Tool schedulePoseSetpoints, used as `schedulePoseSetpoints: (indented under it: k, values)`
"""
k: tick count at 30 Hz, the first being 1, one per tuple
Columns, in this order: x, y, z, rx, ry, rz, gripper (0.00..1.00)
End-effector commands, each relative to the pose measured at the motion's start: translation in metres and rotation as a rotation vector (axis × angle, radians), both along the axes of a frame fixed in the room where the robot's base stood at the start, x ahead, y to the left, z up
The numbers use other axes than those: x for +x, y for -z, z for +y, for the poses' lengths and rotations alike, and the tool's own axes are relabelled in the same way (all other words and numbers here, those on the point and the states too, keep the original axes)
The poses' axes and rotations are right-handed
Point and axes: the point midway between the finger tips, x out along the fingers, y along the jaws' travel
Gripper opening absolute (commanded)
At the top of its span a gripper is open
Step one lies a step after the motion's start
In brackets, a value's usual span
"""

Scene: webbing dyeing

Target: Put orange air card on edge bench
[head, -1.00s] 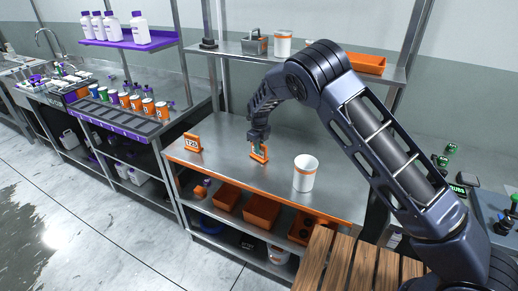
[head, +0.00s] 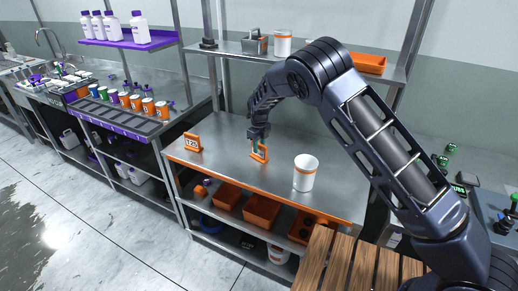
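An orange card-like piece (head: 262,154) stands upright on the steel bench (head: 232,166), near the middle of its top. I take it for the orange air card, but its face is too small to read. My gripper (head: 256,147) points down right at this piece, its fingertips overlapping the piece's upper part in the picture. I cannot tell whether the fingers touch it or how far apart they are. A second orange sign (head: 193,142) with "120"-like marks stands at the bench's left front corner.
A white cup with orange bands (head: 305,174) stands right of the card piece. Orange bins (head: 261,211) sit on the shelf below. An upper shelf (head: 300,58) holds containers behind my arm. Bare steel lies between the sign and the card piece.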

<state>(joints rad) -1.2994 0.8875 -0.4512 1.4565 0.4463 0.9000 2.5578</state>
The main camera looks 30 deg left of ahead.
Motion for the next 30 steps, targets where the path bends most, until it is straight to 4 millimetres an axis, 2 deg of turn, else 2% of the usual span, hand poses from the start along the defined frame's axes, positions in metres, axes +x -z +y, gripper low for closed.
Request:
schedulePoseSetpoints:
  k: [9,15,21,30]
  values:
    - [0.000,-0.062,0.000,0.003,0.001,-0.001,0.34]
    - [0.000,-0.092,0.000,0.001,0.000,0.001,0.34]
    - [0.000,-0.107,0.000,0.001,0.000,0.000,0.34]
    - [0.000,-0.109,0.000,0.000,0.001,0.000,0.34]
